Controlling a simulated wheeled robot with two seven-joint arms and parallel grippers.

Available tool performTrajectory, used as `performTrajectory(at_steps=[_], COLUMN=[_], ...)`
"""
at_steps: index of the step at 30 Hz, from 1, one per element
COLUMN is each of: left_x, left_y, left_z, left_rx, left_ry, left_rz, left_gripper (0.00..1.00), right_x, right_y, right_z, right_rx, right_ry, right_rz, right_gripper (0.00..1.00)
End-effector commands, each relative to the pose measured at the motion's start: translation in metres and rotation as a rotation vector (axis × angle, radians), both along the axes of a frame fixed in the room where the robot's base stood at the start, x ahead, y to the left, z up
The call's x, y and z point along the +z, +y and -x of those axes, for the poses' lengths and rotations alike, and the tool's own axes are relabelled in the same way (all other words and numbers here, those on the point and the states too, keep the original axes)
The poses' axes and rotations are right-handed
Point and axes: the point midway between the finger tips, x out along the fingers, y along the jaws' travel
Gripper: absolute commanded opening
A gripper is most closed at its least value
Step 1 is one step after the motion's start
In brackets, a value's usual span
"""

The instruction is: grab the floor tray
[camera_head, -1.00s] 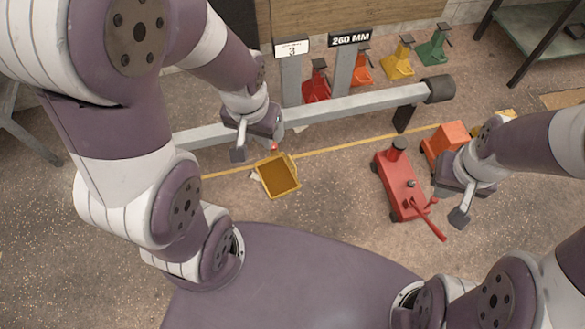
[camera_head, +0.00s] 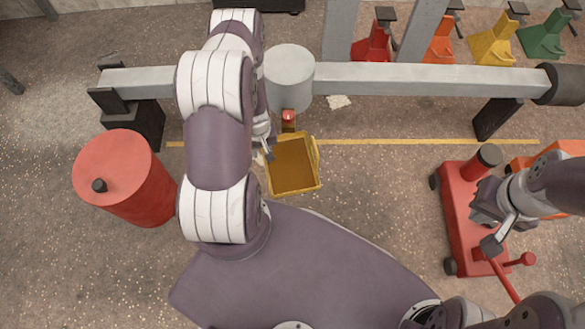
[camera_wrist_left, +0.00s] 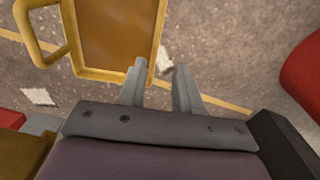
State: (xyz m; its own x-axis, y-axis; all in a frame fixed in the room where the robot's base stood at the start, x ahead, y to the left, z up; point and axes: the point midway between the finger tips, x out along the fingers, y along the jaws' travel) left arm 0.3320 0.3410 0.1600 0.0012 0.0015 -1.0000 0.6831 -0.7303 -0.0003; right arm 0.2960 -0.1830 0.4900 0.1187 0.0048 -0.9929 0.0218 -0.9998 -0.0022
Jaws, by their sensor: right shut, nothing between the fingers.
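The floor tray is a shallow ochre-yellow tray (camera_head: 293,168) with a loop handle, standing on the floor below the grey beam. It also shows at the top left of the left wrist view (camera_wrist_left: 118,35), with its handle at the far left. My left gripper (camera_head: 267,152) is at the tray's left edge in the head view, partly hidden by my arm. In the left wrist view its two fingers (camera_wrist_left: 160,70) are apart with nothing between them, beside the tray's rim. My right gripper (camera_head: 491,243) is shut and empty, over the red floor jack (camera_head: 462,225).
A grey beam (camera_head: 430,79) crosses behind the tray, with a grey cylinder (camera_head: 289,76) on it. A red drum (camera_head: 125,178) stands at the left. Several coloured jack stands are at the back right. The floor between tray and jack is clear.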

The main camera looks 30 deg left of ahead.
Motion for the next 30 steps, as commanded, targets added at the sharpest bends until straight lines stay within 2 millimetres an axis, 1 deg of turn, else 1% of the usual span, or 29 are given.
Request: performTrajectory(at_steps=[1, 6, 9, 11, 13, 16, 18, 20, 25, 26, 27, 29, 30], left_x=[-0.014, -0.055, -0.069, -0.074, -0.084, -0.106, -0.117, -0.120, -0.115, -0.115, -0.115, -0.115, -0.115], left_y=[0.000, -0.001, 0.000, 0.000, 0.000, 0.000, 0.000, 0.000, 0.000, 0.000, 0.000, 0.000, 0.000], left_z=[0.000, 0.000, 0.000, -0.001, -0.001, -0.002, -0.002, -0.002, -0.002, -0.002, -0.002, -0.002, -0.002], left_rx=[0.000, 0.000, -0.001, -0.002, -0.003, -0.002, -0.002, -0.003, -0.003, -0.003, -0.003, -0.003, -0.003], left_ry=[0.001, 0.001, 0.001, 0.001, 0.001, 0.001, 0.001, 0.001, 0.001, 0.001, 0.001, 0.001, 0.001], left_rz=[0.001, 0.001, 0.001, 0.001, 0.001, 0.001, 0.001, 0.001, 0.001, 0.001, 0.001, 0.001, 0.001], left_gripper=[0.34, 0.34, 0.34, 0.34, 0.34, 0.34, 0.34, 0.34, 0.34, 0.31, 0.18, 0.00, 0.00], right_x=[-0.011, -0.041, -0.050, -0.055, -0.065, -0.088, -0.097, -0.099, -0.094, -0.094, -0.094, -0.094, -0.094], right_y=[0.000, 0.000, 0.000, 0.000, 0.000, 0.000, 0.000, 0.000, 0.000, 0.000, 0.000, 0.000, 0.000], right_z=[0.000, 0.000, 0.000, 0.000, 0.000, 0.000, 0.000, 0.000, 0.000, 0.000, 0.000, 0.000, 0.000], right_rx=[0.000, 0.000, 0.000, 0.000, 0.000, 0.000, 0.000, 0.000, 0.000, 0.000, 0.000, 0.000, 0.000], right_ry=[0.000, 0.000, 0.001, 0.001, 0.000, 0.000, 0.001, 0.001, 0.000, 0.000, 0.000, 0.000, 0.000], right_rz=[0.000, 0.000, 0.000, 0.000, 0.000, 0.000, 0.000, 0.000, 0.000, 0.000, 0.000, 0.000, 0.000], right_gripper=[0.00, 0.00, 0.00, 0.00, 0.00, 0.00, 0.00, 0.00, 0.00, 0.00, 0.00, 0.00, 0.00])
